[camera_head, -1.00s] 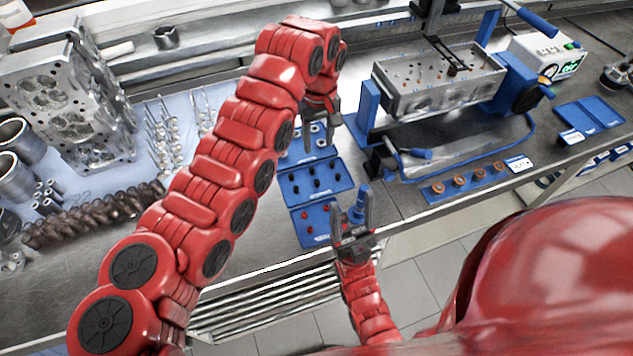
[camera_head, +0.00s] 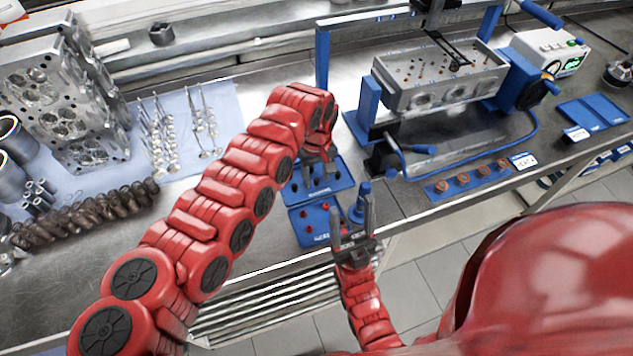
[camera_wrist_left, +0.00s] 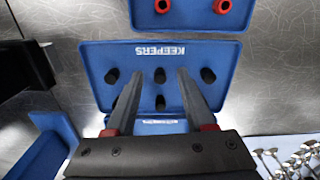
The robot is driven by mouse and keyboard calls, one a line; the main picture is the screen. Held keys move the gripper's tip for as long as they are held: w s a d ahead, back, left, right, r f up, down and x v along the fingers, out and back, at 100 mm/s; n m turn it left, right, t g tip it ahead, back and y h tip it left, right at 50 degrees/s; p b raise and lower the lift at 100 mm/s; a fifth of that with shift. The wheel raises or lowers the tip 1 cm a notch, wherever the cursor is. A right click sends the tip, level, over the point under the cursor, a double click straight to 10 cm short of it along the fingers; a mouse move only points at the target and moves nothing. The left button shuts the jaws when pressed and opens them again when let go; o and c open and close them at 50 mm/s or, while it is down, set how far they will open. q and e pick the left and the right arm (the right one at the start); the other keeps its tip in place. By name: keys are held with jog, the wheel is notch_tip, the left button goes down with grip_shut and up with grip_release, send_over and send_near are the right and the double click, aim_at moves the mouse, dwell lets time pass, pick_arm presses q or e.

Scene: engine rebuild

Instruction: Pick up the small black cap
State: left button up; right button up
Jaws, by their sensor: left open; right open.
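Several small black caps stand in the blue tray labelled KEEPERS (camera_wrist_left: 100,50) in the left wrist view. One small black cap (camera_wrist_left: 160,75) shows between the fingertips of my left gripper (camera_wrist_left: 160,73); others, such as another black cap (camera_wrist_left: 208,75), stand to the sides. My left gripper is open and empty above the tray; its exact height is unclear. In the head view the KEEPERS tray (camera_head: 343,184) is partly hidden by my left gripper (camera_head: 322,160).
A blue tray with red parts (camera_head: 293,226) adjoins the KEEPERS tray on the near side. A metal cylinder head in a blue fixture (camera_head: 440,85) stands to the right. Valves (camera_head: 160,135) and coil springs (camera_head: 85,215) lie to the left.

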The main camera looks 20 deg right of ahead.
pick_arm(q)
jog(key=shift+r, duration=0.1)
grip_shut()
dwell(0.3)
